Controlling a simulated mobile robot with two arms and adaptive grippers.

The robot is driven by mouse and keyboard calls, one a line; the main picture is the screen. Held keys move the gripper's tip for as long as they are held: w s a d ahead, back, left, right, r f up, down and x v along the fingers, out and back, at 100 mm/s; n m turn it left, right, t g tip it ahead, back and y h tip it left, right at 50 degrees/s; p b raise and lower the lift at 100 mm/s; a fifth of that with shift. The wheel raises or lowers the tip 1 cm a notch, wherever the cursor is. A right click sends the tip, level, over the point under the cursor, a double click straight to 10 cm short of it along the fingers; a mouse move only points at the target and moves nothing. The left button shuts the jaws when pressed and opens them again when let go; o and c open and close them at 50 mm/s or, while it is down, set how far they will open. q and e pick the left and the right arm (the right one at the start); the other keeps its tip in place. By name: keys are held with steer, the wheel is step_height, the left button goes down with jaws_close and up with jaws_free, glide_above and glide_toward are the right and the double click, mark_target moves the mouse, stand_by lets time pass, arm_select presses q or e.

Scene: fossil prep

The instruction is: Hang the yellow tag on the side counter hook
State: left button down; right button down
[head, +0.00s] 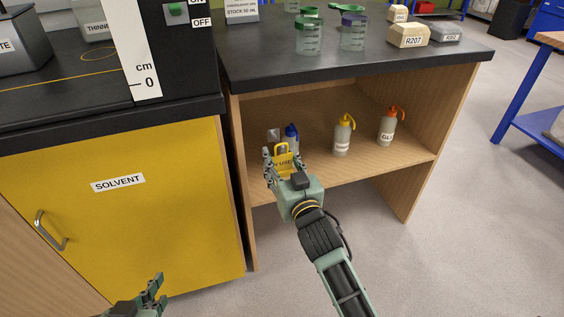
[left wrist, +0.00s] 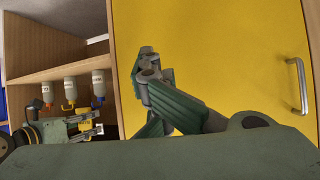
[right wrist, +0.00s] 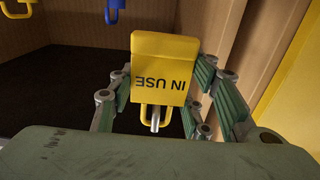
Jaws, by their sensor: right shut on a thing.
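The yellow tag (head: 283,162) is in my right gripper (head: 284,158), in front of the side counter's open shelf in the head view. In the right wrist view the tag (right wrist: 160,75) reads IN USE upside down, between the fingers. Its yellow loop (right wrist: 144,112) shows below, with a short grey metal pin (right wrist: 155,120) at the loop; I cannot tell whether the pin is through it. I cannot make out the hook for certain in the head view. My left gripper (head: 156,291) is low before the yellow cabinet; its fingers (left wrist: 155,65) meet, empty.
The side counter (head: 390,70) has a black top with jars and labelled blocks. Wash bottles stand on its shelf, including a yellow-capped one (head: 342,135) and an orange-capped one (head: 388,126). The yellow SOLVENT cabinet (head: 130,220) is at left. Floor at right is clear.

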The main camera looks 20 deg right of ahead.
arm_select(q)
steer(key=shift+w+d+r, duration=0.1)
steer(key=shift+w+r, duration=0.1)
arm_select(e)
steer(key=shift+w, duration=0.15)
steer(key=shift+w, duration=0.1)
steer(key=shift+w, duration=0.3)
arm_select(q)
steer(key=shift+w+r+t, duration=0.15)
steer(key=shift+r+t, duration=0.1)
steer(key=shift+t, duration=0.05)
arm_select(e)
steer(key=shift+w+f, duration=0.1)
steer(key=c, duration=0.8)
jaws_free()
steer(key=shift+c, duration=0.2)
